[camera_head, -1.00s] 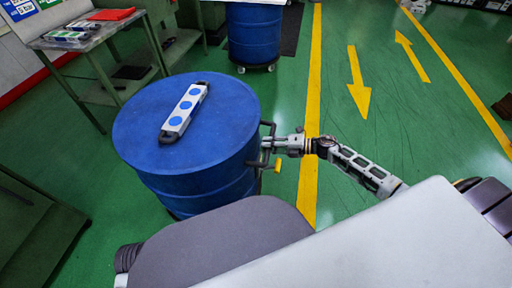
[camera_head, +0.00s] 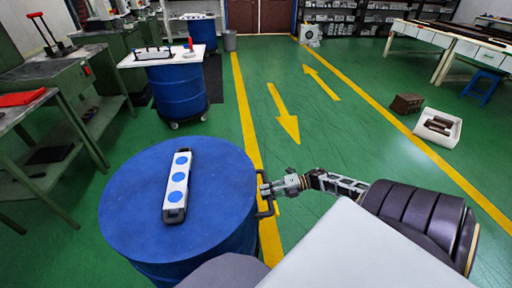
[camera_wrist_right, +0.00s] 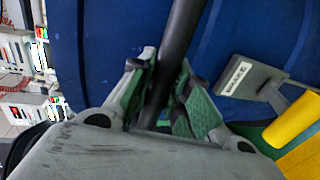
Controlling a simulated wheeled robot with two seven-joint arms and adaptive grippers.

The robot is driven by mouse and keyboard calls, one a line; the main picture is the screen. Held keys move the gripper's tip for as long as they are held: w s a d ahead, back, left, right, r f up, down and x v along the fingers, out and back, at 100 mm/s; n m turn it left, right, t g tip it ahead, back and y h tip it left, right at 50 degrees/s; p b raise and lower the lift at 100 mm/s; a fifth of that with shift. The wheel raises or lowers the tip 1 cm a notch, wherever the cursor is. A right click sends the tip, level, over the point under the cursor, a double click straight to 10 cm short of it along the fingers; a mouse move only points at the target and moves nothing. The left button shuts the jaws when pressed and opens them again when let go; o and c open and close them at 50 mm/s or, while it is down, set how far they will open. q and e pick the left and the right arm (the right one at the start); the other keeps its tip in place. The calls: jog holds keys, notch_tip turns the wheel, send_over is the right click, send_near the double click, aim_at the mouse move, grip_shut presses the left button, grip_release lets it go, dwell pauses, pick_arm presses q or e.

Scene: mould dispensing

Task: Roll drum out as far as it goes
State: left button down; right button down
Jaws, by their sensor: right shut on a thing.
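The blue drum (camera_head: 125,205) stands upright at the left front in the head view, with a white bar with blue dots (camera_head: 177,187) lying on its top. A dark handle (camera_head: 266,201) is on its right side. My right gripper (camera_head: 270,189) reaches the handle from the right. In the right wrist view the right gripper (camera_wrist_right: 160,110) is shut around the dark handle bar (camera_wrist_right: 180,40), with the blue drum side (camera_wrist_right: 110,45) behind it. A grey bracket and a yellow part (camera_wrist_right: 292,122) show beside it. My left gripper is not in view.
Green benches (camera_head: 75,90) line the left side. Another blue drum with a white top (camera_head: 180,92) stands on casters farther back. A white crate (camera_head: 438,128) and a brown box (camera_head: 406,103) lie at right. The green floor with yellow arrows is clear between.

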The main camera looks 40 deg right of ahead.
jog(key=shift+s+d, duration=0.15)
jog(key=shift+d, duration=0.1)
jog(key=shift+f, duration=0.1)
jog(key=c, duration=1.7)
grip_release()
jog(key=shift+c, duration=0.2)
jog(key=o, duration=0.4)
jog(key=shift+s+d, duration=0.15)
jog(key=shift+v, duration=5.95)
